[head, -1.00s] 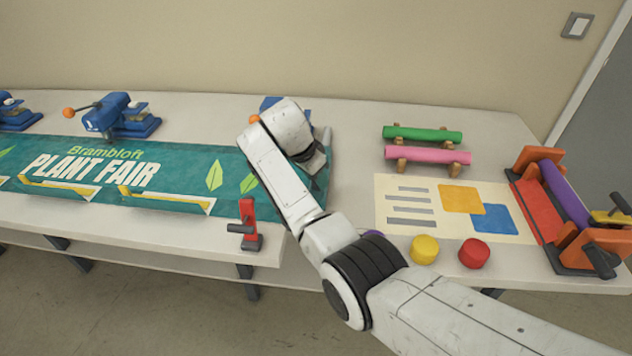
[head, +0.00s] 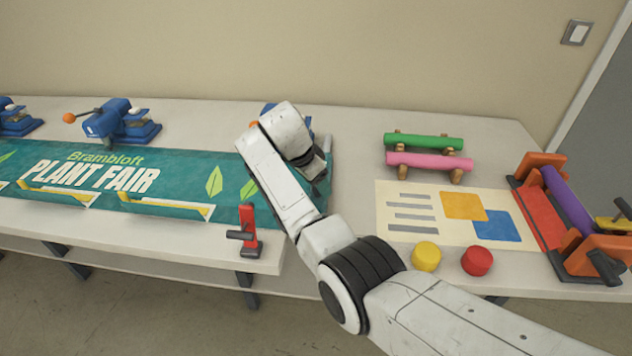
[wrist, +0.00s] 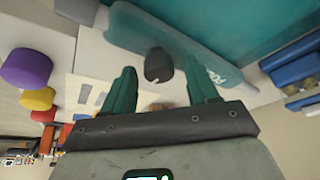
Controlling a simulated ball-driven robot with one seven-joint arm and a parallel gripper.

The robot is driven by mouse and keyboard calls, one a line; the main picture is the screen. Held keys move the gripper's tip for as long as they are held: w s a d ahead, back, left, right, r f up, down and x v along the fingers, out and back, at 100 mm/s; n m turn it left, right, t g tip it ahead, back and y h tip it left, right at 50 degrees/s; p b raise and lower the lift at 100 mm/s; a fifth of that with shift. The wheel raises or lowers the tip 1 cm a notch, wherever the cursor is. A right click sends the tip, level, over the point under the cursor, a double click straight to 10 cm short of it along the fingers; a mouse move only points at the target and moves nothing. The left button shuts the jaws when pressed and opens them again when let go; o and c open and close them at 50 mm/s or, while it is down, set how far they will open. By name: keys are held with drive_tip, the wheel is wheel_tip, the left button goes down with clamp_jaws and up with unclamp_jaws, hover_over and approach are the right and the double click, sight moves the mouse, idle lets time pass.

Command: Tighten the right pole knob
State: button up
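In the wrist view a dark round knob (wrist: 158,65) stands on a grey-teal strip (wrist: 190,60) along the banner's end. My gripper (wrist: 162,74) has its two teal fingers spread wide, one on each side of the knob, with a gap to each. It holds nothing. I cannot tell how far the fingertips are above the knob. In the head view the teal Plant Fair banner (head: 100,172) lies on the table, and my arm covers its right end, the knob and my gripper.
Yellow (head: 426,256) and red (head: 477,261) round pieces sit near the table's front edge; a purple one (wrist: 26,68) shows in the wrist view. A red lever tool (head: 248,228) stands left of my arm. Blue presses (head: 122,120) line the back. A roller machine (head: 570,205) is at right.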

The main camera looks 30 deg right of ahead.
drive_tip(key=v, duration=1)
drive_tip(key=shift+r+b, duration=0.35)
drive_tip(key=shift+b, duration=0.05)
drive_tip(key=shift+a, duration=0.1)
